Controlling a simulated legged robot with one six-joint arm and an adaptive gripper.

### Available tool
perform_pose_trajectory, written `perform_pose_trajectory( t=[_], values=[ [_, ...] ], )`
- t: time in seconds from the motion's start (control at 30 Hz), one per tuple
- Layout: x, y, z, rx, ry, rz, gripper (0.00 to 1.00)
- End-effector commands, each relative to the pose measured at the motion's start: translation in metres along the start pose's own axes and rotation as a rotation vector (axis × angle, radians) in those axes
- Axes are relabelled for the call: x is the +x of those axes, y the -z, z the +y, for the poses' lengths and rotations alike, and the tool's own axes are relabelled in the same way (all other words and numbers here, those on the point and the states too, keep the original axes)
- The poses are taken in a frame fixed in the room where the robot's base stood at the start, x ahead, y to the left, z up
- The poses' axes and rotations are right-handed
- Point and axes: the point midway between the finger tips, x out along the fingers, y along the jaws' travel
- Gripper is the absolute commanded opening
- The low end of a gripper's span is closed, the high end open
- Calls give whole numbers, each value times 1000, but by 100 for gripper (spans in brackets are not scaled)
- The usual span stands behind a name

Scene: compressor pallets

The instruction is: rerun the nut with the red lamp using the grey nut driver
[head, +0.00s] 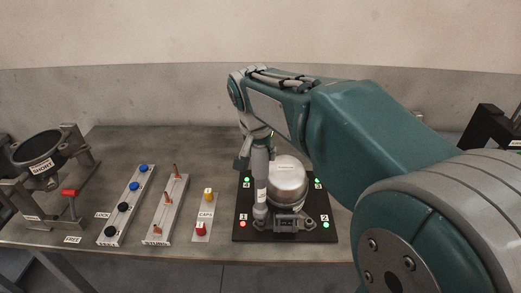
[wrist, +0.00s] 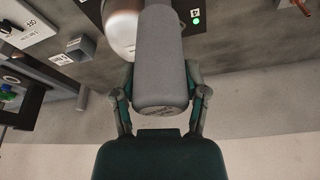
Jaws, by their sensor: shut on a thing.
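The compressor (head: 288,182), a silver dome, stands on a black pallet base (head: 285,237). The lamp at corner 1 (head: 243,224), front left, is red. The lamps at corner 2 (head: 326,225) and corner 4 (head: 317,181) are green. My gripper (head: 258,150) is shut on the grey nut driver (head: 261,180), which stands nearly upright left of the dome. Its lower end is near corner 1; the nut is hidden, and I cannot tell if they touch. The wrist view shows the driver (wrist: 160,70) between my fingers (wrist: 161,85).
Left of the pallet are a caps strip (head: 202,230) with yellow and red caps, a strip of copper stubs (head: 155,225), and a strip of blue and black knobs (head: 112,230). A dark ring fixture (head: 40,155) stands far left. Bare table lies behind the strips.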

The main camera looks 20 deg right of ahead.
Motion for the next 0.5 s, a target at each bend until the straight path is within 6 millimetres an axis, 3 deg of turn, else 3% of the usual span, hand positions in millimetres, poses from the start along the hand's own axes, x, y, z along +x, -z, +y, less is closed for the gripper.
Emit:
perform_pose_trajectory(
  t=[0.5],
  values=[
    [12,-4,0,0,0,2,0]
  ],
)
